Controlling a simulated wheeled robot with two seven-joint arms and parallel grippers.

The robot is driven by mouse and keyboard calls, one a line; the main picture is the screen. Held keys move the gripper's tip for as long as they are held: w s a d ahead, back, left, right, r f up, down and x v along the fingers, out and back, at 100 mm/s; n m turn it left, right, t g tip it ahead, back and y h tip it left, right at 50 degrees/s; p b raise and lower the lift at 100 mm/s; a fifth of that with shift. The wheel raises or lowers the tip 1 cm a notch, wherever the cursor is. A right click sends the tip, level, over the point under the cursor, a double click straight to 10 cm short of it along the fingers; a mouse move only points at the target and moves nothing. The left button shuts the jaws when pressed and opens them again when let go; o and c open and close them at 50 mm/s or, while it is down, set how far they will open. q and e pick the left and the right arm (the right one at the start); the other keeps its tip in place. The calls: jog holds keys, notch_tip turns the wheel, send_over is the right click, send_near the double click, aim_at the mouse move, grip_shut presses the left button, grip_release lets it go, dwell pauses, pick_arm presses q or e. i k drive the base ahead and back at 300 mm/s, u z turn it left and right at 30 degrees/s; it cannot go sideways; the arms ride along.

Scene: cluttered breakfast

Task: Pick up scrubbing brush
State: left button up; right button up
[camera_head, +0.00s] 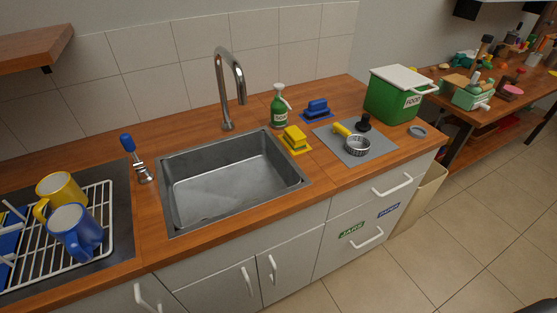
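No object is plainly a scrubbing brush at this size. On the grey mat (377,149) right of the sink are a yellow-handled item (341,129), a small black knobbed item (363,123) and a round metal strainer-like piece (357,146). A yellow block-shaped item (295,136) sits on a yellow mat, and a blue one (317,107) on a blue mat; either could be a brush or sponge. A blue-handled metal item (129,145) stands left of the sink. Neither of my grippers is in view.
The steel sink (235,180) is empty, with a tall tap (226,90) behind it. A green soap bottle (279,107) and green food bin (395,98) stand at the back. A rack (105,235) at left holds yellow (62,188) and blue (76,233) mugs.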

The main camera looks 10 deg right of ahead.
aim_at(319, 107)
jog(key=z, duration=0.9)
jog(key=k, duration=1.2)
jog(key=z, duration=1.7)
jog(key=i, duration=1.85)
jog(key=u, duration=0.4)
jog(key=i, duration=1)
jog(key=u, duration=1.5)
jog(key=i, duration=0.7)
jog(key=u, duration=0.55)
